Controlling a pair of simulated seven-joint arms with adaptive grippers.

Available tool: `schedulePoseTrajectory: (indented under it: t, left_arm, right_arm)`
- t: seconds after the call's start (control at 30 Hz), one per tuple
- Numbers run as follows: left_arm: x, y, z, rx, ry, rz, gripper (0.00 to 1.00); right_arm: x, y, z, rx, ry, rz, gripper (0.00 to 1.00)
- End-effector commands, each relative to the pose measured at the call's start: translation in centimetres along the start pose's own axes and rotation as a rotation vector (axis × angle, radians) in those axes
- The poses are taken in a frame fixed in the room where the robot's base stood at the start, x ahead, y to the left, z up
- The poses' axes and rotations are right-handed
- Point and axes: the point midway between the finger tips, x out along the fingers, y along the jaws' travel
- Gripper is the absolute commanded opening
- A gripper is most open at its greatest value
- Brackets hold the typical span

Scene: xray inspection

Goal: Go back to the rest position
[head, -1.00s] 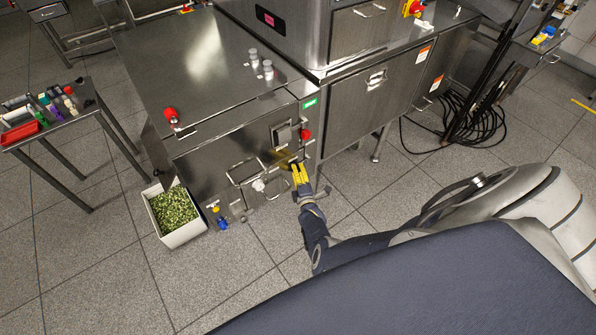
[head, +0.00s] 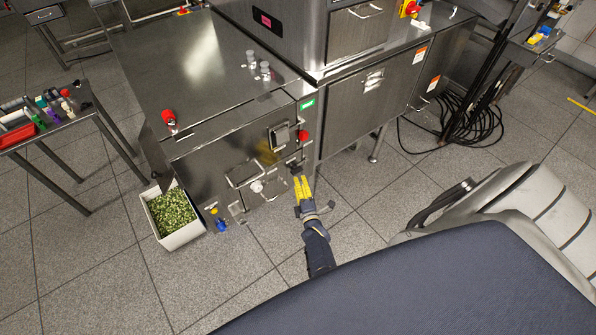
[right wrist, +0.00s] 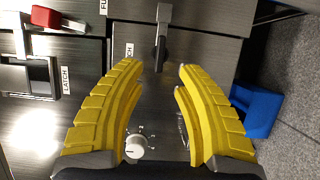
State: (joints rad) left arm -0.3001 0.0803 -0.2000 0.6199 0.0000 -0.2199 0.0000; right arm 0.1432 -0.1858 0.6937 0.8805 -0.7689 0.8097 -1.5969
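My right gripper (head: 303,188) has yellow fingers and is in front of the steel inspection machine (head: 215,60), near its front panel. In the right wrist view the yellow fingers of my right gripper (right wrist: 156,70) are apart with nothing held between them. Beyond the fingertips in that view is a grey and black handle (right wrist: 161,40), apart from them. A white knob (right wrist: 135,146) shows low between the fingers. My left gripper is not in view.
A red button (head: 303,135) and a black latch fitting (head: 280,135) are on the machine front. A white bin (head: 184,237) of green pieces stands on the floor. A side table (head: 60,130) with several small items is at the left. Black cables (head: 470,120) lie coiled at the right.

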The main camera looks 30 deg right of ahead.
Motion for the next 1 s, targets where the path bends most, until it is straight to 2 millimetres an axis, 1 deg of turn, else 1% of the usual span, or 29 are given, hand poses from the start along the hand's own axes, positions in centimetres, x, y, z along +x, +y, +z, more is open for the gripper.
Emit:
schedulePoseTrajectory:
  t: [0.03, 0.2, 0.63, 0.73, 0.77, 0.87, 0.97, 1.0]
  left_arm:
    - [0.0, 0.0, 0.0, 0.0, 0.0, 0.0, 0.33]
    - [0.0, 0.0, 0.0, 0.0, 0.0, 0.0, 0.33]
    - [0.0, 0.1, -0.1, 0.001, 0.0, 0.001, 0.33]
    - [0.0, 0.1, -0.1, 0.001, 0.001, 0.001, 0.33]
    - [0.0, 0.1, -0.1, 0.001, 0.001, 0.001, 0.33]
    - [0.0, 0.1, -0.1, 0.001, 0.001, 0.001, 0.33]
    - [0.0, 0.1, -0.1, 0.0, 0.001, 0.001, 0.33]
    - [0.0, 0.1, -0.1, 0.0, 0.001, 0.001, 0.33]
  right_arm:
    - [-0.4, 0.0, 0.0, 0.0, 0.0, 0.0, 0.33]
    - [-1.1, 0.0, 0.0, 0.0, 0.0, 0.0, 0.33]
    - [-1.2, 0.0, 0.0, 0.0, 0.0, 0.0, 0.33]
    - [-1.5, -0.5, -0.1, 0.015, 0.007, -0.015, 0.33]
    - [-1.7, -0.9, -0.2, 0.027, 0.012, -0.028, 0.33]
    - [-3.1, -3.5, -0.7, 0.104, 0.034, -0.104, 0.33]
    - [-6.1, -7.8, -1.5, 0.227, 0.056, -0.24, 0.33]
    - [-7.7, -9.8, -1.8, 0.282, 0.059, -0.306, 0.33]
